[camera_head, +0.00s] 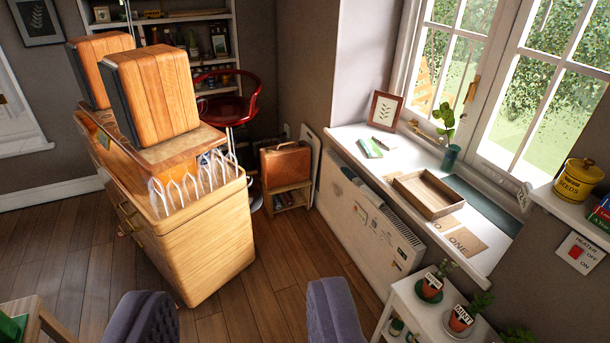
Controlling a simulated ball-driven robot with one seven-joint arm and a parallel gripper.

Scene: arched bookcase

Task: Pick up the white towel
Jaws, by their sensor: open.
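I cannot make out a white towel anywhere in this view. White looped shapes (190,187) stand along the top edge of the wooden cabinet (205,250); they look like a rack or handles, not clearly cloth.
Two wooden boxes (155,92) stand on the cabinet. A red stool (228,105) and a brown case (286,165) are behind it. On the right, the white windowsill (375,150) holds a wooden tray (428,194).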

